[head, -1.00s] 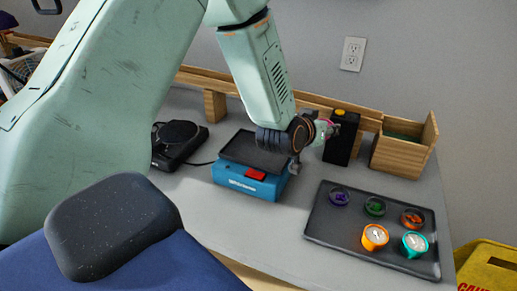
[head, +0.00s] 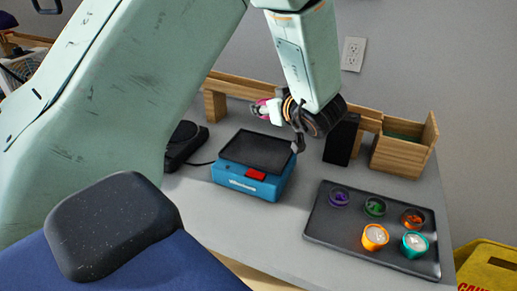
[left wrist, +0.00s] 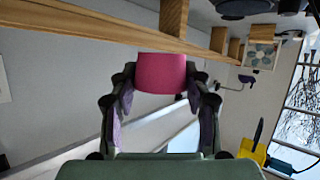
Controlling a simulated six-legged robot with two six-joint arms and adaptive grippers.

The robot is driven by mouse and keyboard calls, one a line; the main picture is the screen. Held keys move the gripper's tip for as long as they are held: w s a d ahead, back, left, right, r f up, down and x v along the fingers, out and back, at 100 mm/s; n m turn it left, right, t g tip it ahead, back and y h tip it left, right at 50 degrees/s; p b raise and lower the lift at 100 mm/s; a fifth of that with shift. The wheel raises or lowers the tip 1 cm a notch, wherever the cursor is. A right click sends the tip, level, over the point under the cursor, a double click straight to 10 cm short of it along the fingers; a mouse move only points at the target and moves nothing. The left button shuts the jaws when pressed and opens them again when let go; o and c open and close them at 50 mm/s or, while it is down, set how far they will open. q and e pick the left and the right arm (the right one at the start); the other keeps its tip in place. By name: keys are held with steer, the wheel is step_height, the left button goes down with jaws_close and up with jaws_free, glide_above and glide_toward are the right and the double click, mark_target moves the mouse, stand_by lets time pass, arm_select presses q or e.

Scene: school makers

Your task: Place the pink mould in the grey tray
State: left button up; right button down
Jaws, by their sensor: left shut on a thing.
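The pink mould (left wrist: 160,70) is between the fingers of my left gripper (left wrist: 160,88), which is shut on it. In the head view the pink mould (head: 262,106) shows as a small pink patch, partly hidden by my left gripper (head: 271,112). They are in the air above the back of the table, behind the blue scale. The grey tray (head: 330,229) lies at the table's right front, well apart from the gripper. It holds several round pieces: purple, green and orange ones behind, an orange and a teal one with pale tops in front. My right gripper is not in view.
A blue scale (head: 233,181) with a dark top stands left of the tray. A black box (head: 340,143) and a wooden bin (head: 397,156) stand at the back right. A wooden rail (head: 233,88) runs along the back. Grey table (head: 285,222) is clear between scale and tray.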

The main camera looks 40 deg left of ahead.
mark_target(259, 149)
arm_select(q)
steer(key=shift+s+a+f+n+g+y, duration=0.1)
steer(key=shift+s+a+n+g+y, duration=0.1)
steer(key=shift+s+n+g, duration=0.25)
steer(key=shift+s+a+f+n+g+y, duration=0.15)
steer(key=shift+s+g, duration=0.1)
steer(key=shift+s, duration=0.3)
steer(key=shift+s+a+r, duration=0.1)
steer(key=shift+s+r, duration=0.05)
steer(key=shift+r, duration=0.05)
step_height(259, 149, down, 8)
steer(key=shift+f+b, duration=0.25)
steer(key=shift+b, duration=0.65)
steer(key=shift+f, duration=0.6)
steer(key=o, duration=1.3)
steer(key=shift+f, duration=0.1)
steer(key=shift+c, duration=0.2)
